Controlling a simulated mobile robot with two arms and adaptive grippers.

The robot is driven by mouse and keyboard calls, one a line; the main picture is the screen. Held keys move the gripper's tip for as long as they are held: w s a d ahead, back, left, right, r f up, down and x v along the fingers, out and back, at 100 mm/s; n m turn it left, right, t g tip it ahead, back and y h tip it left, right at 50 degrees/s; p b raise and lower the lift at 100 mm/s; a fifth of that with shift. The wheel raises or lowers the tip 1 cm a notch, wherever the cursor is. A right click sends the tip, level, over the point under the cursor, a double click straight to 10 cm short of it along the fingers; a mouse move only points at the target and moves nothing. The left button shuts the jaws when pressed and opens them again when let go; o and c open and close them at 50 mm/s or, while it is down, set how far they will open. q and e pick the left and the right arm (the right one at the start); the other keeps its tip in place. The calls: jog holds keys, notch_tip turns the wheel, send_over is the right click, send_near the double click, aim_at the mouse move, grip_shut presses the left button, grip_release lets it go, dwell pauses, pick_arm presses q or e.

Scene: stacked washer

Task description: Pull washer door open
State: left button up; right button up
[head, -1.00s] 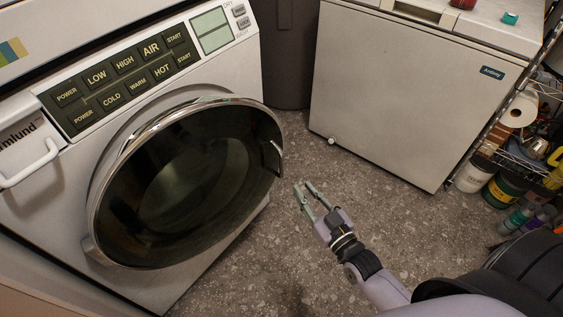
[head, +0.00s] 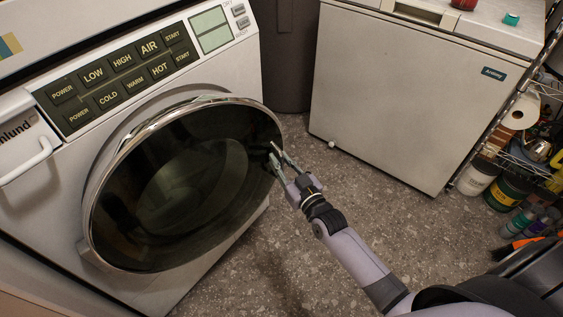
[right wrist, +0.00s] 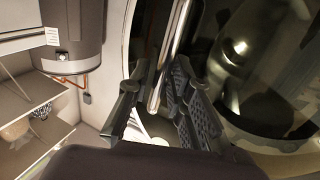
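The washer door (head: 170,200) is a large round dark glass door with a chrome rim on the white washer (head: 225,75). It looks closed, or nearly so. Its handle is at the right edge, mostly hidden by my right gripper (head: 278,160). In the right wrist view, a chrome bar (right wrist: 172,50) runs between the two fingers of the right gripper (right wrist: 160,100). The fingers stand apart on either side of it, and I see no clear contact. The dark door glass (right wrist: 245,80) lies to the right there. My left gripper is not in view.
A white chest freezer (head: 400,100) stands behind and to the right. A shelf rack with a paper roll (head: 522,112) and several containers is at the far right. Speckled floor (head: 420,220) is clear between washer and freezer.

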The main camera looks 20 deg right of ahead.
jog(key=shift+c, duration=0.5)
grip_shut()
